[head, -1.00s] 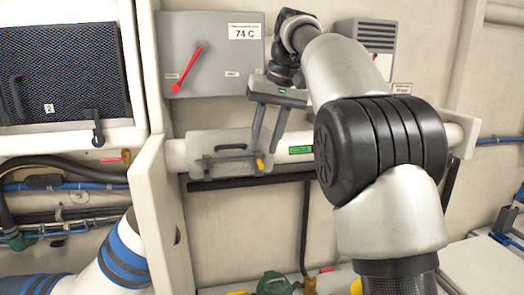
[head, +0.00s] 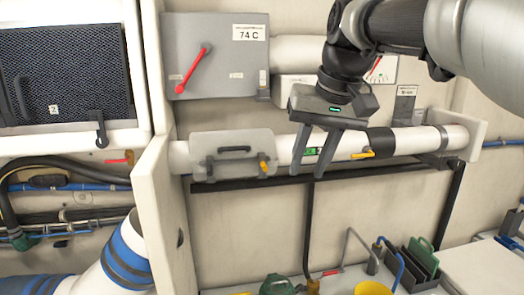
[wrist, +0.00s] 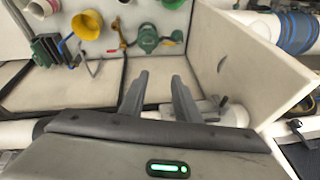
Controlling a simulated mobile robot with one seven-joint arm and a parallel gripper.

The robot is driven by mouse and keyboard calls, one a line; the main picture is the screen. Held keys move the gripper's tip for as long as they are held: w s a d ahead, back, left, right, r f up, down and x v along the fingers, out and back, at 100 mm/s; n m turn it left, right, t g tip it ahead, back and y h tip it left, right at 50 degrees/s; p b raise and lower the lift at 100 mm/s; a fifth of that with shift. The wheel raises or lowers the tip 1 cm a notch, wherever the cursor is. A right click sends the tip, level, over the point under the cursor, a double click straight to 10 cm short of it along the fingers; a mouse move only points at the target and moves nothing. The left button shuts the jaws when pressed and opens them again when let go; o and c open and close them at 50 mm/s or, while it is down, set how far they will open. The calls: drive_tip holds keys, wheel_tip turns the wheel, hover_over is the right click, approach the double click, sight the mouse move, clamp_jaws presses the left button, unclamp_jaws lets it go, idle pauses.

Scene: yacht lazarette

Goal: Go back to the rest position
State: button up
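My gripper (head: 312,153) hangs from my arm in front of the white horizontal pipe in the head view. Its two fingers point down and are apart, with nothing between them. In the wrist view my gripper (wrist: 160,85) also shows parted, empty fingers, with the pipe passing behind them. A grey clamshell cover (head: 232,154) with a dark handle and a yellow latch sits around the pipe, left of my gripper. I cannot tell whether the fingers touch the pipe.
A grey panel (head: 215,55) with a red lever and a "74 C" label is on the wall. A white partition (head: 165,215) stands left of the pipe. Below are a green valve (head: 277,285), a yellow cup (head: 372,288) and a dark green rack (head: 418,258).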

drive_tip(key=s+d+f+t+h, duration=0.1)
drive_tip(key=s+d+f, duration=0.1)
drive_tip(key=s+f, duration=0.5)
drive_tip(key=s+d+f+h, duration=0.1)
drive_tip(key=s+d+f, duration=0.2)
drive_tip(key=s+f, duration=0.5)
drive_tip(key=s, duration=0.3)
drive_tip(key=shift+t, duration=0.4)
